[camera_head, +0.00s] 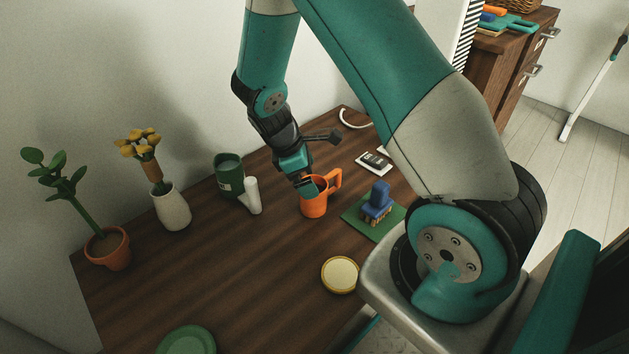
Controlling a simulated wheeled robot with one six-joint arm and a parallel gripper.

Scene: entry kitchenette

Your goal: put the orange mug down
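The orange mug (316,205) is upright over the right half of the dark wooden table, its handle pointing to the upper right. My gripper (306,187) comes down from above onto the left side of the mug's rim. Its fingertips overlap the rim and the mug's opening. The far finger is not clearly visible, so I cannot tell whether the fingers are pressed on the mug wall. I also cannot tell whether the mug's base touches the table.
A green mat (354,224) with a blue-topped brush (377,203) lies right of the mug. A yellow-rimmed round lid (340,275) is in front. A green canister (229,176) and white cylinder (252,195) stand left. The table's front left is mostly clear, with a green plate (186,341).

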